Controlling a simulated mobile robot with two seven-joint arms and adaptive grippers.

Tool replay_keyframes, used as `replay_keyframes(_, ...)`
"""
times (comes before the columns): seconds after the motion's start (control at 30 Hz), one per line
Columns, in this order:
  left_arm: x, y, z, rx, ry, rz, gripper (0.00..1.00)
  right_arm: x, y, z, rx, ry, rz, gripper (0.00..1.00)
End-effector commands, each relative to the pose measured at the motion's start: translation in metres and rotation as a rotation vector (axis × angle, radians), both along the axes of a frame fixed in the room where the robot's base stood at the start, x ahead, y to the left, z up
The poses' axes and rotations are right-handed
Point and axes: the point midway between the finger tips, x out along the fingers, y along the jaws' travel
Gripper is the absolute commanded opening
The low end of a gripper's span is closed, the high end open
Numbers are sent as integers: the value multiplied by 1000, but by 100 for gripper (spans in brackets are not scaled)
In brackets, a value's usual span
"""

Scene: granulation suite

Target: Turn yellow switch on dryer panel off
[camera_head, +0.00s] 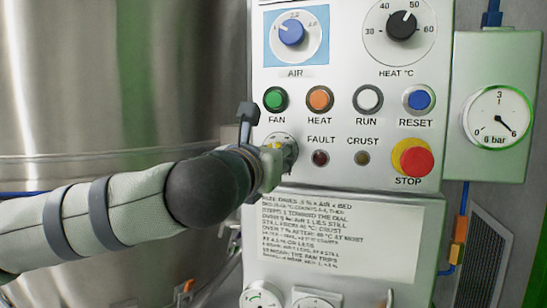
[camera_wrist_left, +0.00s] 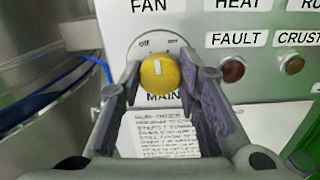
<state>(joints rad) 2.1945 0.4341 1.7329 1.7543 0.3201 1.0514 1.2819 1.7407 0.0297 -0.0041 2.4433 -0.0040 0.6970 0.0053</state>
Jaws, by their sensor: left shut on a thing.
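The yellow switch (camera_wrist_left: 160,75) sits on a round dial plate marked off on its left and on on its right, with MAIN below it, in the left wrist view. Its white mark points up and slightly left. My left gripper (camera_wrist_left: 160,80) has its fingers on both sides of the yellow knob and is shut on it. In the head view my left gripper (camera_head: 274,163) covers most of the knob at the left edge of the dryer panel (camera_head: 340,75). My right gripper is in neither view.
Above the switch are a green FAN button (camera_head: 275,99), an orange HEAT button (camera_head: 320,98) and others. The red STOP button (camera_head: 417,162) is at right. A FAULT lamp (camera_head: 320,158) is close beside the gripper. A steel vessel (camera_head: 120,80) stands at left.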

Motion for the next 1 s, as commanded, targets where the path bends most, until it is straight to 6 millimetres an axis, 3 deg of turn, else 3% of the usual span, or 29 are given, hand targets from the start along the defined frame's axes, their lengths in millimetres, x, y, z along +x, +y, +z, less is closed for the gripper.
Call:
replay_keyframes(0.5, 0, 0, -2, -337, 112, 0, 3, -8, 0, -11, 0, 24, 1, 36)
replay_keyframes(1.0, 0, 0, 0, -420, 137, 0, 3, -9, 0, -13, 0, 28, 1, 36)
